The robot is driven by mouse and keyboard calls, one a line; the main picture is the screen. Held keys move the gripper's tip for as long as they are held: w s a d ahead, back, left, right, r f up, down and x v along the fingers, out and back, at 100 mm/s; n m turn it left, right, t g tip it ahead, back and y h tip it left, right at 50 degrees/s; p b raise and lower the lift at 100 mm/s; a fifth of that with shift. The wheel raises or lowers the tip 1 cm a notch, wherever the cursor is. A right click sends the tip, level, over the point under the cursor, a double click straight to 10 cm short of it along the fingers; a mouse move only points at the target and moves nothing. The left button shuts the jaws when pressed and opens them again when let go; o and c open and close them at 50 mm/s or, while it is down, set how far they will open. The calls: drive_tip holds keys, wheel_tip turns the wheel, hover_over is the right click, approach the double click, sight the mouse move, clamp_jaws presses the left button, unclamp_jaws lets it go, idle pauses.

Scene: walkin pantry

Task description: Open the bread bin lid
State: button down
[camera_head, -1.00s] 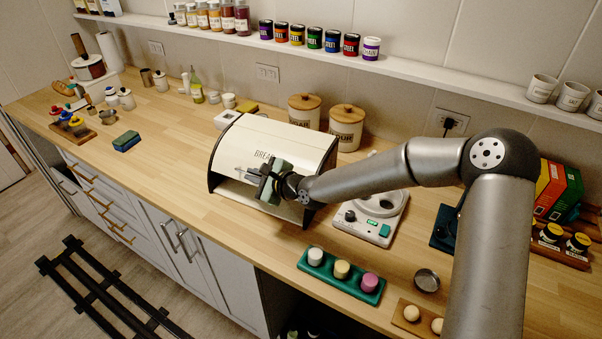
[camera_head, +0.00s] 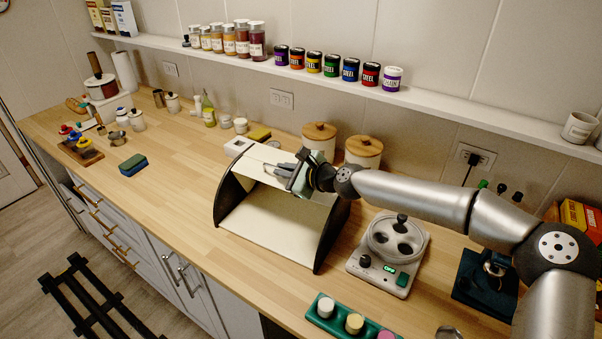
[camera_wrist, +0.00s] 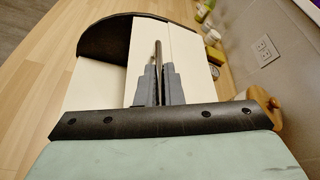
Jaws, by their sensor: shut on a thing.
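The bread bin (camera_head: 268,228) stands on the wooden counter, with black end panels and a cream interior that is now widely exposed at the front. Its cream lid (camera_head: 270,160) is raised to the top of the bin. My gripper (camera_head: 278,174) is at the raised lid's front edge, shut on the lid handle. In the wrist view, the grey fingers of my gripper (camera_wrist: 158,84) close on a thin dark bar standing over the cream lid (camera_wrist: 185,62). A black end panel (camera_wrist: 108,38) shows beyond them. Much of the handle is hidden by the fingers.
Two canisters with wooden lids (camera_head: 362,150) stand behind the bin. A white appliance with a green display (camera_head: 388,255) is close to its right. A teal tray (camera_head: 345,322) lies at the front. The counter left of the bin is mostly clear.

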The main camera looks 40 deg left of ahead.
drive_tip(key=shift+w, duration=0.2)
idle(0.3)
drive_tip(key=c, duration=1.6)
unclamp_jaws()
drive_tip(key=shift+a, duration=0.1)
drive_tip(key=shift+o, duration=0.2)
drive_tip(key=b+v, duration=0.4)
drive_tip(key=v, duration=1.3)
drive_tip(key=shift+r, duration=0.2)
